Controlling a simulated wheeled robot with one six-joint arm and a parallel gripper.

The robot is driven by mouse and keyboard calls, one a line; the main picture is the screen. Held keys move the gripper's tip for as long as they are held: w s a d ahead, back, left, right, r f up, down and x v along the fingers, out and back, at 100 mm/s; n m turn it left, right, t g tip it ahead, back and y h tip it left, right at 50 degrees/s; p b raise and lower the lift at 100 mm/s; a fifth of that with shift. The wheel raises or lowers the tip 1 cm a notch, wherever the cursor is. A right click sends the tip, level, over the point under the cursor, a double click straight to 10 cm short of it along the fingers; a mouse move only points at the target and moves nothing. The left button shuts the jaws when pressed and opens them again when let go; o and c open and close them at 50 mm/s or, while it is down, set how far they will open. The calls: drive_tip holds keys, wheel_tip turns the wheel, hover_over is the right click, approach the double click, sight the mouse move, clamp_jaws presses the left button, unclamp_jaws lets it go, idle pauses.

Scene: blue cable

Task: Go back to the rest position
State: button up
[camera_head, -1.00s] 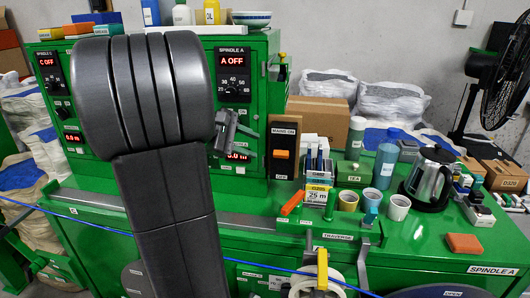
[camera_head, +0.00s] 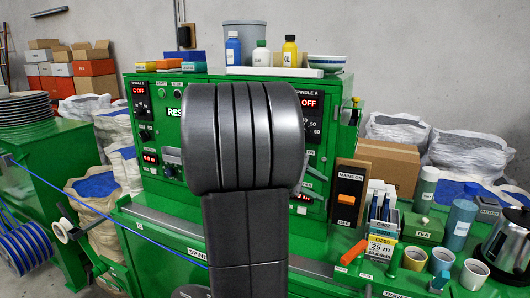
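My arm stands in the middle of the head view, with its grey ribbed link in front of the green machine (camera_head: 160,180). My gripper cannot be made out; the arm hides the part of the machine behind it. A small grey part (camera_head: 316,178) shows just right of the arm, and I cannot tell whether it belongs to the machine. The blue cable (camera_head: 140,234) runs from the left edge down to the right and passes out of sight behind my arm.
A blue spool (camera_head: 22,246) is at the lower left. Bottles, including a yellow one (camera_head: 289,54), and a bowl (camera_head: 326,62) stand on the machine.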

sight(340, 199)
drive_tip(key=p+x, duration=0.1)
drive_tip(key=x, duration=0.9)
drive_tip(key=shift+d, duration=0.2)
drive_tip(key=shift+r, duration=0.1)
drive_tip(key=f+b+v, duration=0.1)
drive_tip(key=b+v, duration=0.1)
drive_tip(key=v, duration=1.2)
drive_tip(key=p+x, duration=0.1)
drive_tip(key=x, duration=1.3)
drive_tip(key=shift+r, duration=0.1)
drive_tip(key=shift+s+a+m+t+h+b, duration=0.1)
drive_tip(key=shift+s+m+t+h+b, duration=0.15)
drive_tip(key=shift+b, duration=0.55)
drive_tip(key=shift+f+m+t+h+b, duration=0.25)
drive_tip(key=shift+h+b, duration=0.1)
drive_tip(key=shift+b, duration=0.65)
drive_tip(key=shift+r+b, duration=0.1)
drive_tip(key=shift+b, duration=0.25)
